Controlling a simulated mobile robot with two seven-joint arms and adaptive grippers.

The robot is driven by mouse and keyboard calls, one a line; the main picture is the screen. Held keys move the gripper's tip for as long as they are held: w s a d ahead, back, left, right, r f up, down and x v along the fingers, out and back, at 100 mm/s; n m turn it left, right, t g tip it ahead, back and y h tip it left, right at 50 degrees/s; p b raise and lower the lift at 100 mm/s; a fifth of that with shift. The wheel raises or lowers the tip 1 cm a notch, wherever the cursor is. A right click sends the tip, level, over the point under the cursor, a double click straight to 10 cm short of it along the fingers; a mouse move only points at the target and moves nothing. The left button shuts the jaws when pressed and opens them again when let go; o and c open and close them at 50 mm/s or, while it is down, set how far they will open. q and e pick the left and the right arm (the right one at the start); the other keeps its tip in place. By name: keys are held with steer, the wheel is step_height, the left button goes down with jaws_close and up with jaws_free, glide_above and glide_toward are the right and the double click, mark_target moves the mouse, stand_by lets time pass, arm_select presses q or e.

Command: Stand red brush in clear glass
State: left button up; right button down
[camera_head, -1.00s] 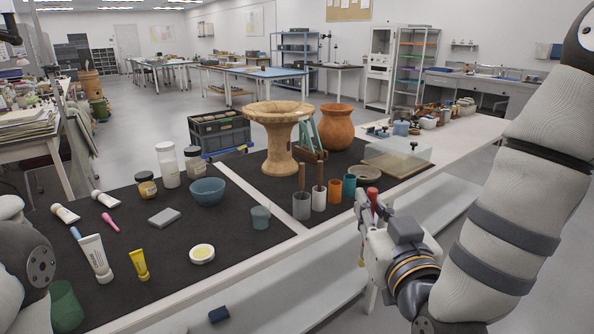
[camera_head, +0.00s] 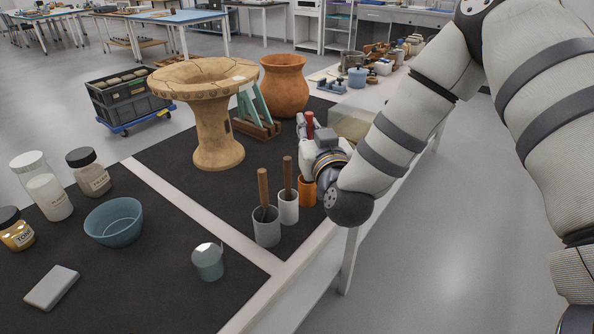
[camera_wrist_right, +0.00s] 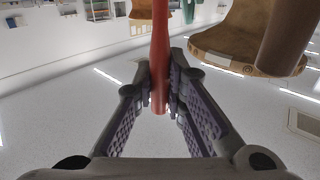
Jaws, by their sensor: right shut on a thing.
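The red brush (camera_head: 309,121) stands roughly upright in my right gripper (camera_head: 307,135), above the table near the orange cup. In the right wrist view the red handle (camera_wrist_right: 160,45) runs between the fingers of the right gripper (camera_wrist_right: 161,90), which are shut on it. The clear glass (camera_head: 208,264) seems to be the small see-through cup with a bluish-grey look on the dark mat, left of and nearer than the gripper. No brush stands in it. My left gripper is out of view.
A grey cup (camera_head: 266,231) and a white cup (camera_head: 288,211), each with a brown-handled tool, stand between gripper and glass. An orange cup (camera_head: 307,194) is under my wrist.

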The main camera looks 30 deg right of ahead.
step_height(320, 180, down, 4)
steer(key=shift+s+r, duration=0.15)
steer(key=shift+r, duration=0.1)
step_height(320, 180, down, 3)
steer(key=shift+f+b, duration=0.1)
steer(key=shift+b, duration=0.4)
steer(key=c, duration=1.6)
jaws_free()
steer(key=shift+c, duration=0.2)
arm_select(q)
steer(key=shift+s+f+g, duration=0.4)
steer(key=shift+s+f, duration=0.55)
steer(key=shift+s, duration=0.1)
